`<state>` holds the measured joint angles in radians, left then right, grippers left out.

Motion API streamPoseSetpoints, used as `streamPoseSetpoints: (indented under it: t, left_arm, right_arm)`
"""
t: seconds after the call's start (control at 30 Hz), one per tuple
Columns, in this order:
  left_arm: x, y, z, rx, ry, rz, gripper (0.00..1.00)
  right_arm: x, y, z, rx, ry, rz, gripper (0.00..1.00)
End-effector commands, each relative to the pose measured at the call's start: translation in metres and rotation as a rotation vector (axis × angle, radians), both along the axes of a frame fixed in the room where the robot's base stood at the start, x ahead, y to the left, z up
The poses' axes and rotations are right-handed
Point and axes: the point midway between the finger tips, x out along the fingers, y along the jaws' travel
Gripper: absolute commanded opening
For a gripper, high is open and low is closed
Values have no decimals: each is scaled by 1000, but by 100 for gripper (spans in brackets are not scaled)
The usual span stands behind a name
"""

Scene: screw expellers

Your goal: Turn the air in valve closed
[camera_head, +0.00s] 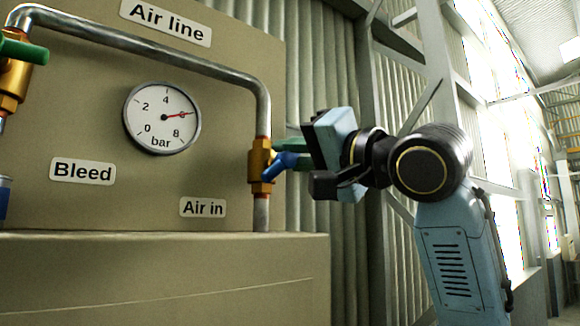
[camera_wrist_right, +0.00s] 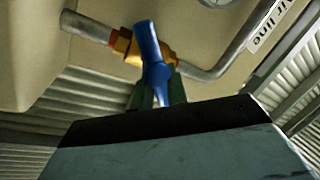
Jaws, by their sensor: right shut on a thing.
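The air in valve has a brass body (camera_head: 259,163) on the vertical pipe above the "Air in" label (camera_head: 202,207). Its blue handle (camera_head: 283,161) sticks out to the right of the body, away from the pipe line. My right gripper (camera_head: 291,154) comes in from the right and is shut on the blue handle, its green fingers at the handle's outer part. In the right wrist view the blue handle (camera_wrist_right: 151,55) stands up between the green fingers, with the brass body (camera_wrist_right: 123,44) behind it. Parts of the handle are hidden by the fingers. My left gripper is not in view.
A round gauge (camera_head: 162,118) has its red needle near 6 bar. A metal pipe (camera_head: 150,46) runs along the top under the "Air line" label (camera_head: 167,19). At the left edge is another brass valve (camera_head: 13,82) with a green part. A panel ledge (camera_head: 150,236) lies below.

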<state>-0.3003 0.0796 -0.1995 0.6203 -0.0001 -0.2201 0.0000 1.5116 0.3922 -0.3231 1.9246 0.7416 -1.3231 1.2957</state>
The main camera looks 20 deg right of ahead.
Motion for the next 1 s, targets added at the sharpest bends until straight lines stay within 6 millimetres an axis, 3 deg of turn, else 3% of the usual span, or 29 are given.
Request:
streamPoseSetpoints:
  t: [0.5, 1.0]
  left_arm:
    - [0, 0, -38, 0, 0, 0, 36]
    - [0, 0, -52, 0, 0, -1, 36]
  right_arm:
    - [1, -2, -10, 445, 163, 3, 0]
    - [2, -4, -12, 669, 244, 0, 0]
